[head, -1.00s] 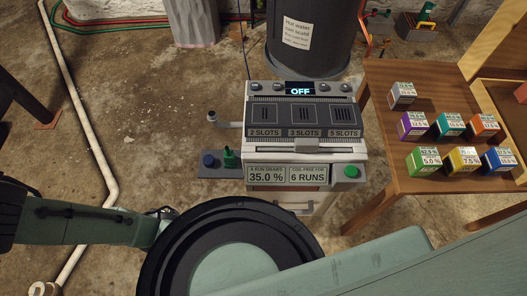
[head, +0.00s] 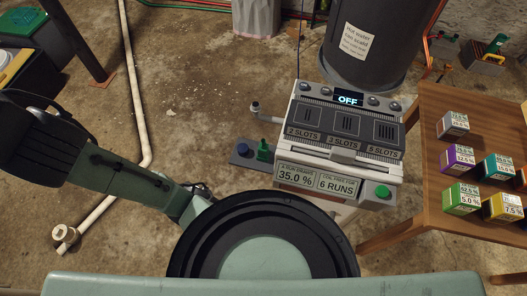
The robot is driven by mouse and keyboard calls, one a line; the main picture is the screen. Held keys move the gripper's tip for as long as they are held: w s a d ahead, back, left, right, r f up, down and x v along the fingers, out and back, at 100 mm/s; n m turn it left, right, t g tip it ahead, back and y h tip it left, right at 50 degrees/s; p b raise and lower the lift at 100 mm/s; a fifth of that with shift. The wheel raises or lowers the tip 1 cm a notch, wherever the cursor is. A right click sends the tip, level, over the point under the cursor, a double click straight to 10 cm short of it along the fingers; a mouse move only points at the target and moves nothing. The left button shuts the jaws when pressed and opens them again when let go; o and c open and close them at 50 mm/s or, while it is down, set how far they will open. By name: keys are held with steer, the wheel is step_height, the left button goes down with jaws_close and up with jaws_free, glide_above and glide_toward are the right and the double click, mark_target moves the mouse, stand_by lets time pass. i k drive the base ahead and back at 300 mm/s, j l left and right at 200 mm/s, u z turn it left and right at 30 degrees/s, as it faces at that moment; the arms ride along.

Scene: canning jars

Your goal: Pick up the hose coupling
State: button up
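A small green upright fitting (head: 263,150) stands on a grey side plate (head: 246,165) at the left of the machine. A blue round piece (head: 242,149) sits beside it on the same plate. The green fitting may be the hose coupling, but I cannot tell for certain at this size. A grey pipe stub (head: 257,108) sticks out of the machine's left side above the plate. My arm reaches out to the left edge, away from these pieces. My gripper does not show.
The white machine (head: 340,150) reads OFF and has a green button (head: 382,191). A wooden table (head: 420,180) with several coloured boxes stands at right, and a dark barrel (head: 365,45) behind. A white pipe (head: 137,110) crosses the floor at left. Bare floor lies between pipe and machine.

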mark_target(262, 154)
steer(key=l+u, duration=0.35)
steer(key=l, duration=0.2)
steer(key=l+u, duration=0.3)
steer(key=l, duration=0.25)
steer(key=k+l+u, duration=0.1)
steer(key=l+u, duration=0.25)
steer(key=l, duration=0.15)
